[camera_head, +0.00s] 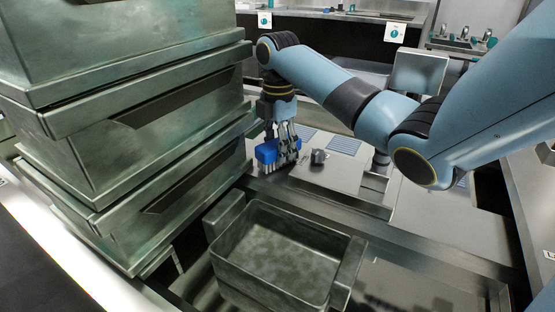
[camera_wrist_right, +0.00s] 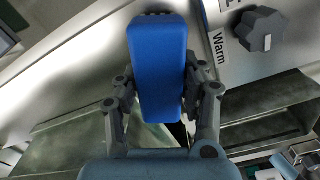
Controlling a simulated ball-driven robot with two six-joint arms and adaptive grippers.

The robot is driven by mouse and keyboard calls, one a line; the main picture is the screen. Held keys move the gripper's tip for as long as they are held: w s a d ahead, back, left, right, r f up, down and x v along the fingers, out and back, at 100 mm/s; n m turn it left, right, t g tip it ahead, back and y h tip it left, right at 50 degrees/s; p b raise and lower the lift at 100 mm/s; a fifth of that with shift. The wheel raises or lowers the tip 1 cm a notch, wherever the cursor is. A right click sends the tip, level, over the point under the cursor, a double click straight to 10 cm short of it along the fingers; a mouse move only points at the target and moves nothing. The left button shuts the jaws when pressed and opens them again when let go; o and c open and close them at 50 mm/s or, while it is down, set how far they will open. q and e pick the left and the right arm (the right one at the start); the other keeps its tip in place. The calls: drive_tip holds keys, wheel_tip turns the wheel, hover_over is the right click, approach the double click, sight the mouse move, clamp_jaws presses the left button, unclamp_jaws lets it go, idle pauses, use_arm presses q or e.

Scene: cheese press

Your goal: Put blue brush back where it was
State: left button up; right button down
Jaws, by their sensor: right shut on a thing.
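The blue brush (camera_head: 267,153) has a blue back and pale bristles that point down in the head view. My right gripper (camera_head: 283,146) is shut on it and holds it just beyond the far side of the metal tub. In the right wrist view the blue brush (camera_wrist_right: 158,70) lies between the two fingers of my right gripper (camera_wrist_right: 160,100). I cannot tell whether the bristles touch the surface below. My left gripper is not in view.
An empty metal tub (camera_head: 259,294) sits in front. Stacked metal bins (camera_head: 170,150) rise close on the left. A dark knob (camera_head: 318,157) stands on the panel right of the brush; the right wrist view shows this knob (camera_wrist_right: 262,28) beside a "Warm" label.

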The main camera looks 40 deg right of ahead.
drive_tip(key=shift+f, duration=0.35)
drive_tip(key=shift+r, duration=0.2)
drive_tip(key=shift+f, duration=0.15)
drive_tip(key=c, duration=0.7)
unclamp_jaws()
drive_tip(key=shift+c, duration=0.2)
